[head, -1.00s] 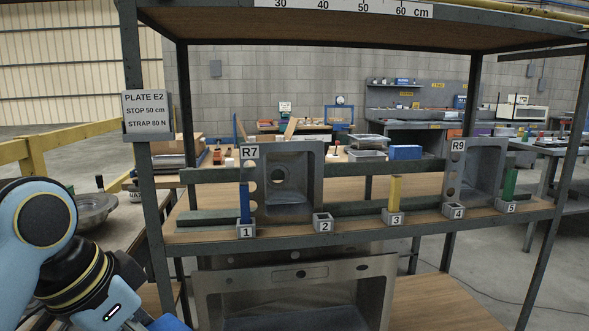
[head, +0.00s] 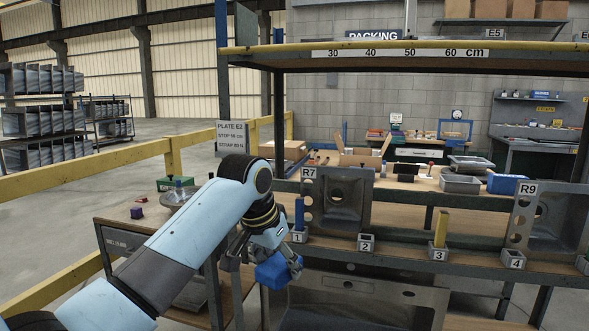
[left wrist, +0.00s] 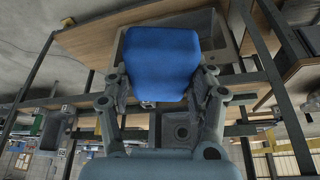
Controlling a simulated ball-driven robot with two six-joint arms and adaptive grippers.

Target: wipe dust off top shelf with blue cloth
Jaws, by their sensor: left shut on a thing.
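My left gripper (head: 268,262) is shut on the blue cloth (head: 276,272), a folded blue bundle held in front of the rack's left side, below the middle shelf. In the left wrist view the cloth (left wrist: 162,62) sits between the two fingers of the gripper (left wrist: 160,100). The top shelf (head: 430,62) has a yellow front edge and a centimetre scale, and stands well above the gripper, to its right. Its upper surface is seen almost edge-on, so I cannot make out dust. My right gripper is out of view.
The middle shelf (head: 400,250) carries grey sinks, with sink R7 (head: 345,198) nearest the cloth, and small numbered holders with coloured sticks. The plate sign (head: 230,138) hangs on the left post. A yellow rail (head: 90,170) runs along the left. Open floor lies behind it.

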